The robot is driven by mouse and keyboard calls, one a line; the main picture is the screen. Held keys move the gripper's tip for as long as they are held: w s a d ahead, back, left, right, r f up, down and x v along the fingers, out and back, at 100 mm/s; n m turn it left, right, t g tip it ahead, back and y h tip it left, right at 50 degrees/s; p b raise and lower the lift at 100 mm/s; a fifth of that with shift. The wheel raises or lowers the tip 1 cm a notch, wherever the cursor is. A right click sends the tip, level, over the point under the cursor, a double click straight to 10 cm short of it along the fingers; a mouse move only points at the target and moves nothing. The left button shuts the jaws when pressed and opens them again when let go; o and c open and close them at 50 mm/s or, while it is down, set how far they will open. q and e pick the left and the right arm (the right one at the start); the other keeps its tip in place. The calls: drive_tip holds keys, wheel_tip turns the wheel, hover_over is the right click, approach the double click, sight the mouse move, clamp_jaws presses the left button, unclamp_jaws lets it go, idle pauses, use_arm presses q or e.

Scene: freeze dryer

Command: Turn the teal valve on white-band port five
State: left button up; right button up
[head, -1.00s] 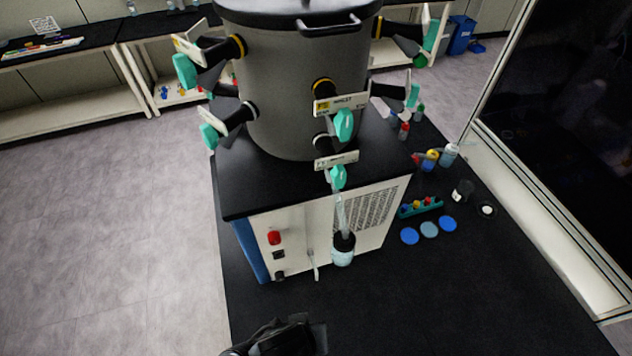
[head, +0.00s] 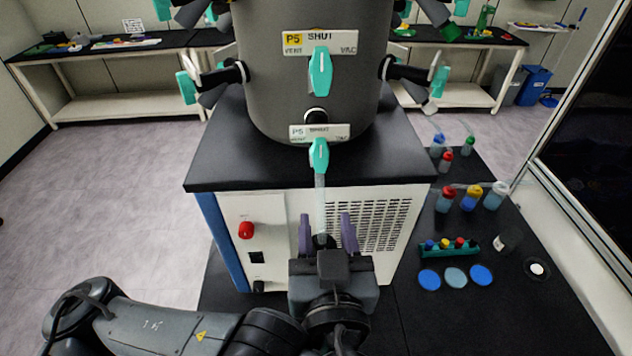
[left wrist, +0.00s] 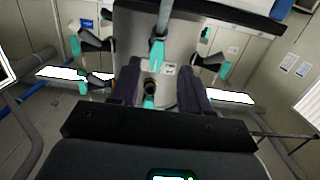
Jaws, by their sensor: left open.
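The freeze dryer's drum (head: 285,105) faces me with two ports, one above the other, both plates reading P5. The lower port has a white band (head: 316,116) and a white-tagged plate (head: 341,132); its teal valve (head: 319,154) stands roughly upright. The upper port has a yellow-tagged plate (head: 292,40) and its own teal valve (head: 320,72). A clear tube (head: 320,200) hangs below the lower valve. My left gripper (head: 327,220) is open below that valve, its purple fingers either side of the tube. The gripper hides the flask. The left wrist view shows the lower valve (left wrist: 157,53) beyond the fingers.
Side ports with teal valves (head: 187,87) stick out left and right of the drum. Capped bottles (head: 471,198), a teal rack (head: 450,248) and blue discs (head: 429,279) lie on the black bench at right. A glass panel stands at far right.

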sight(321, 158)
use_arm(q)
drive_tip(key=shift+t, duration=0.5)
drive_tip(key=w+r, duration=0.1)
drive_tip(key=w, duration=0.2)
drive_tip(key=w+p, duration=0.1)
drive_tip(key=w, duration=0.2)
drive_tip(key=w+r+p, duration=0.1)
drive_tip(key=w, duration=0.2)
drive_tip(key=shift+w+a+r, duration=0.15)
drive_tip(key=shift+a+r, duration=0.1)
drive_tip(key=shift+r, duration=0.1)
drive_tip(key=shift+w+f+p, duration=0.1)
drive_tip(key=shift+w+p, duration=0.2)
drive_tip(key=shift+w, duration=0.45)
